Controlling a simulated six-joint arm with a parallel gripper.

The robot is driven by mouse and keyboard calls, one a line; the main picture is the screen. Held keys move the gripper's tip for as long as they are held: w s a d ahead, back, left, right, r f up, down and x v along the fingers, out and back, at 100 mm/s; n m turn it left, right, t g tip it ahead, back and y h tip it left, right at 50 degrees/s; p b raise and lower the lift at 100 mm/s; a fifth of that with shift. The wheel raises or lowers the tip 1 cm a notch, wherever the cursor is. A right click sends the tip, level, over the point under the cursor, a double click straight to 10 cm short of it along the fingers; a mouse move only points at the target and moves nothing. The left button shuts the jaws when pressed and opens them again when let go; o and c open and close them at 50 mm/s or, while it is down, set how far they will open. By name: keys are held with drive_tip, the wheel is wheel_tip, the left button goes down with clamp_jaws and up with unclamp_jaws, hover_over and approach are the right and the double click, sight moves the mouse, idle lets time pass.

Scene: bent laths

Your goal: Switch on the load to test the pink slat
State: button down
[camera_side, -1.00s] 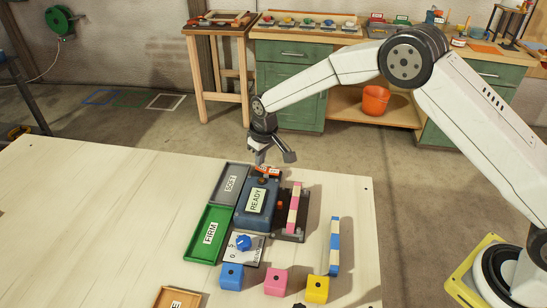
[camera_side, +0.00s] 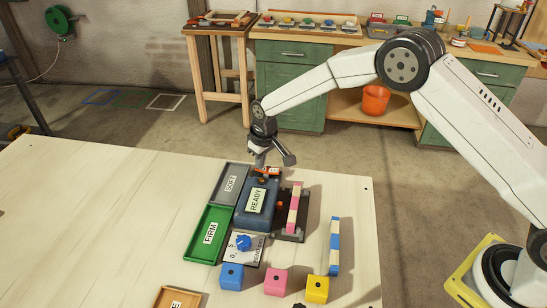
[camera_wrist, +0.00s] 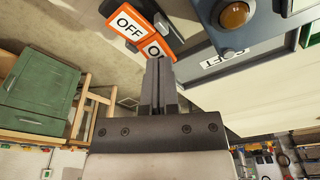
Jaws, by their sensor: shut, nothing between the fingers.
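The pink and white slat (camera_side: 293,208) lies on the dark holder on the right side of the blue tester (camera_side: 252,222). The tester's label reads READY. At its far end is an orange switch (camera_side: 271,171). In the wrist view the switch (camera_wrist: 131,28) shows a plate marked OFF and a second plate, whose label my fingers partly cover after an O. My gripper (camera_side: 261,167) is shut and empty, pointing down at the switch. In the wrist view its fingertips (camera_wrist: 158,62) overlap the second plate; I cannot tell whether they touch it.
A grey SOFT tray (camera_side: 230,184) and a green FIRM tray (camera_side: 208,234) lie left of the tester. A blue dial (camera_side: 243,242) is in front. Blue, pink and yellow blocks sit near the front.

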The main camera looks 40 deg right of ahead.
sight(263, 169)
drive_tip(key=shift+f, duration=0.35)
drive_tip(key=shift+r, duration=3.55)
drive_tip(key=shift+s+d+r, duration=0.15)
drive_tip(key=shift+s+d, duration=0.1)
drive_tip(key=shift+s, duration=0.05)
drive_tip(key=s+d+r+m, duration=0.1)
drive_tip(key=s+d, duration=0.3)
drive_tip(key=s, duration=0.5)
drive_tip(key=s+d+m, duration=0.1)
drive_tip(key=s+d, duration=0.3)
drive_tip(key=s, duration=0.6)
drive_tip(key=s+d+r+m, duration=0.1)
drive_tip(key=s+d, duration=0.3)
drive_tip(key=s, duration=0.6)
drive_tip(key=shift+r+t, duration=0.35)
drive_tip(key=shift+t, duration=0.05)
